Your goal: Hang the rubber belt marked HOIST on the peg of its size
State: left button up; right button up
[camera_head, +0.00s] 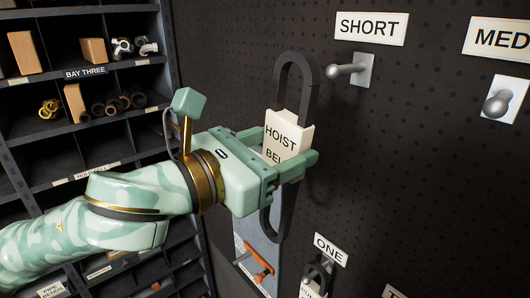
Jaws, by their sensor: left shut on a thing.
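My left gripper (302,167) is shut on the rubber belt's white tag, which reads HOIST and a partly covered second word. The belt (280,75) is a long dark loop, held upright in front of the black pegboard, its upper loop above the tag and its lower end below the gripper. The SHORT peg (343,70) is a grey peg under the SHORT label (371,28), to the right of the belt's top and apart from it in the picture. Another peg (497,104) is under a label cut off after MED (503,40). My right gripper is out of view.
Pigeonhole shelves (85,73) with boxes and fittings stand at the left. Below the belt, a grey panel holds an orange-handled item (259,268). A lower label reads ONE (330,250), with a dark looped item (318,275) beneath it.

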pick_arm(q)
jog(key=x, duration=0.3)
jog(key=shift+w+f+b, duration=0.1)
jog(key=shift+b, duration=0.3)
jog(key=shift+b+x, duration=1)
jog(key=shift+x, duration=2.55)
jog(key=shift+d, duration=0.15)
jog(key=shift+w+f, duration=0.15)
jog(key=shift+f, duration=0.1)
jog(key=shift+d, duration=0.1)
jog(key=o, duration=1.3)
jog(key=shift+c, duration=0.2)
jog(key=shift+o, duration=0.3)
jog(key=shift+o, duration=1.3)
